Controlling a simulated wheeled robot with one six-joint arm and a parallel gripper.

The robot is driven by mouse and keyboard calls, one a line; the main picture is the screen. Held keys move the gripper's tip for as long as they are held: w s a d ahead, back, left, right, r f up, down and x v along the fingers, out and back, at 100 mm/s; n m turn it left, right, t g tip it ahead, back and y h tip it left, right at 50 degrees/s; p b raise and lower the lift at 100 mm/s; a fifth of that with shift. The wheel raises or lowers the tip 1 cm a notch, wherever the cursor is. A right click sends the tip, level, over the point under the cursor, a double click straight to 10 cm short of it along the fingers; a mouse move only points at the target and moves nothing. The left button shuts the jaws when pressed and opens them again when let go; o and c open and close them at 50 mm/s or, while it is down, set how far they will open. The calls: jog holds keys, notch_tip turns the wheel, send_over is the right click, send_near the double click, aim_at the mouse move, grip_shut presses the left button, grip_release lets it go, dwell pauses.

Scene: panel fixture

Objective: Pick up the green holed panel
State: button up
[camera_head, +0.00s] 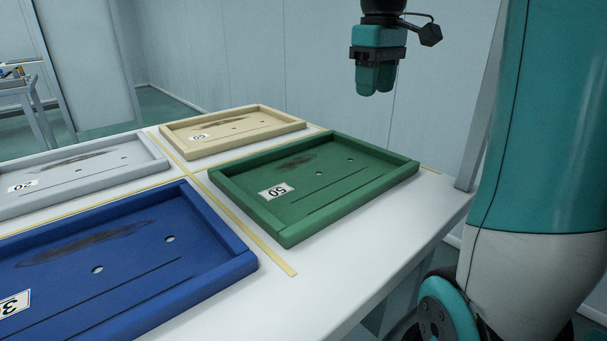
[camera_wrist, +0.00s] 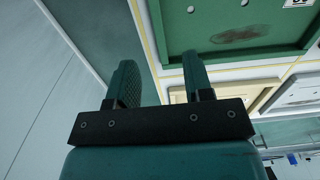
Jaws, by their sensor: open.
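The green holed panel (camera_head: 322,188) lies flat on the white table, at the right end of the group of panels. It has a raised rim, two small holes, a long slot, a dark smudge and a white label reading 50. My gripper (camera_head: 376,92) hangs in the air above and behind the panel's far right side, apart from it, pointing down. In the wrist view the green panel (camera_wrist: 225,28) fills the upper right, and my gripper's two fingers (camera_wrist: 160,82) stand apart with nothing between them.
A blue panel (camera_head: 110,250), a grey panel (camera_head: 80,170) and a beige panel (camera_head: 235,130) lie on the table (camera_head: 330,265). Yellow tape lines (camera_head: 240,220) run between them. A wall (camera_head: 280,60) stands behind the table. Bare tabletop lies in front of the green panel.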

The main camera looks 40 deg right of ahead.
jog(key=b, duration=0.3)
send_over(369, 145)
notch_tip(369, 145, down, 6)
jog(key=shift+d+f, duration=0.1)
jog(key=shift+f, duration=0.1)
notch_tip(369, 145, down, 6)
jog(key=b, duration=0.3)
jog(key=shift+w+r, duration=0.1)
jog(key=shift+r, duration=0.25)
grip_shut()
